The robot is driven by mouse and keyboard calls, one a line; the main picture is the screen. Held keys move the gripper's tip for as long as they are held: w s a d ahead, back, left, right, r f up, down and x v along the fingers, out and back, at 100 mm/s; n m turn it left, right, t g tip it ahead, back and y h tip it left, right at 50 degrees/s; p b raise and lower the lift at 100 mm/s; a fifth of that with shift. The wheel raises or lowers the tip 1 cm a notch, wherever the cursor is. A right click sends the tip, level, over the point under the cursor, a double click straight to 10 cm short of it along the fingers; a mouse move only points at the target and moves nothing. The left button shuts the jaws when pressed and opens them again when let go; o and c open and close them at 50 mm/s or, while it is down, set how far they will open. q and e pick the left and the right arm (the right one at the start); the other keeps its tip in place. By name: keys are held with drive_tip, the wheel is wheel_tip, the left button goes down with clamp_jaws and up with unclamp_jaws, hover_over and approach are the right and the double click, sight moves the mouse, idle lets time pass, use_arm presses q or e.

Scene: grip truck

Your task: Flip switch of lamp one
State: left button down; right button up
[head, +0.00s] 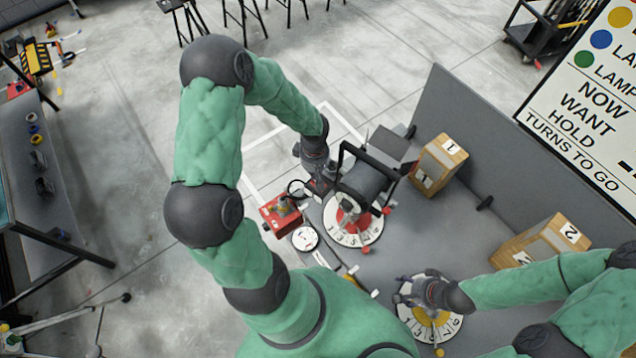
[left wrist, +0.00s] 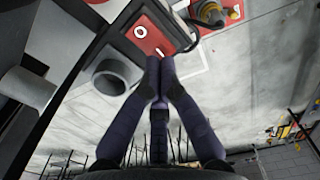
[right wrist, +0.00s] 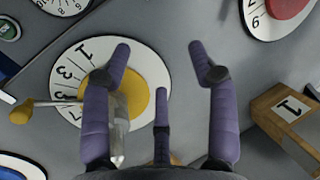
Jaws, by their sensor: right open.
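Lamp one, a black spotlight (head: 368,183) with a frame handle, stands over a red dial with a white numbered ring (head: 345,236). In the left wrist view its red switch (left wrist: 150,36), marked O and I, sits on a dark housing. My left gripper (head: 312,190) is beside the lamp. In the left wrist view its fingers (left wrist: 160,65) are together and empty, with the tips at the I end of the switch; I cannot tell whether they touch it. My right gripper (right wrist: 163,55) is open above a yellow dial (right wrist: 125,92), with a clear-and-yellow handle near its left finger.
A red box with a knob (head: 280,214) and a small white gauge (head: 305,238) are near my left gripper. Wooden boxes marked 1 (head: 438,165) and 2 (head: 540,242) stand along the grey panel (head: 470,130). A sign board (head: 590,90) is at the right.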

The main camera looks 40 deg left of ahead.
use_arm(q)
drive_tip(key=shift+f+b, duration=1.15)
drive_tip(key=shift+b, duration=0.2)
use_arm(e)
drive_tip(key=shift+f, duration=1.35)
use_arm(q)
drive_tip(key=shift+r, duration=0.15)
use_arm(e)
drive_tip(key=shift+r, duration=0.1)
use_arm(q)
drive_tip(key=shift+r+p, duration=1.75)
drive_tip(key=shift+r, duration=1.7)
use_arm(e)
wheel_tip(320, 180, up, 3)
drive_tip(key=shift+r, duration=0.15)
